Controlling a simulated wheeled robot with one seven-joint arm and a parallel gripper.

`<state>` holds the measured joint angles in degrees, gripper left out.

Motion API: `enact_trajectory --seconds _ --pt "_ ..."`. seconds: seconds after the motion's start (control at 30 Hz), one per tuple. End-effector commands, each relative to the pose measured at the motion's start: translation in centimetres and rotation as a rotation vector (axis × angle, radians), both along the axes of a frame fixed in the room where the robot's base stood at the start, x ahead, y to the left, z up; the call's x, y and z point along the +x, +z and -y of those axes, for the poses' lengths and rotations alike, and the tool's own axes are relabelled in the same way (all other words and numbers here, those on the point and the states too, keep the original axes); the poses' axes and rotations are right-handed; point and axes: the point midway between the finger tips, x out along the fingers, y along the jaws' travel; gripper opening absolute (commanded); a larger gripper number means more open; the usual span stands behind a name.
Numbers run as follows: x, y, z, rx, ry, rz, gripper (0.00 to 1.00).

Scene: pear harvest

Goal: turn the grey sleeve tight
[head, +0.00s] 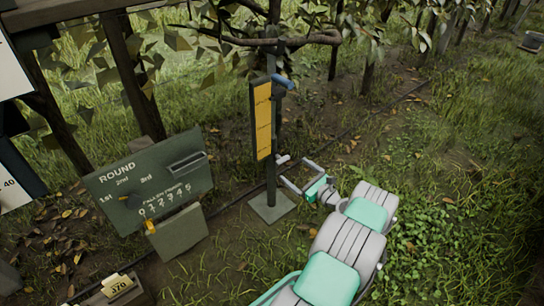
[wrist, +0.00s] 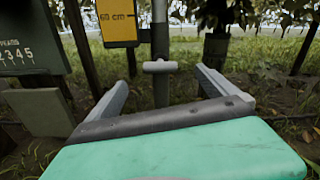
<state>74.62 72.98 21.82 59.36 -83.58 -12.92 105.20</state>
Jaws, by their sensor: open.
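A thin dark upright post (head: 271,185) stands on a square base plate (head: 272,207). A short light grey crosspiece, apparently the grey sleeve (wrist: 160,66), sits across the post low down. It also shows in the head view (head: 283,159), just below the yellow scale. My gripper (head: 294,168) is open and empty, to the right of the post. In the wrist view the sleeve is ahead between the finger tips, apart from both fingers. Whether it is loose cannot be seen.
A yellow scale board (head: 262,120) is fixed to the post, with a blue handle (head: 283,80) above. A green ROUND board (head: 150,182) stands at left. Branches (head: 270,40) hang over the top.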

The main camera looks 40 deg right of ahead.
Motion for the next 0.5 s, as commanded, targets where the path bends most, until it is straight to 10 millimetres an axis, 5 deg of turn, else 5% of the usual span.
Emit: enact_trajectory --seconds 0.13,0.5 --pt "0.9 -0.3 -0.2 0.003 0.002 0.002 0.97" --pt "7.9 -0.3 -1.1 0.002 0.017 0.001 0.97"
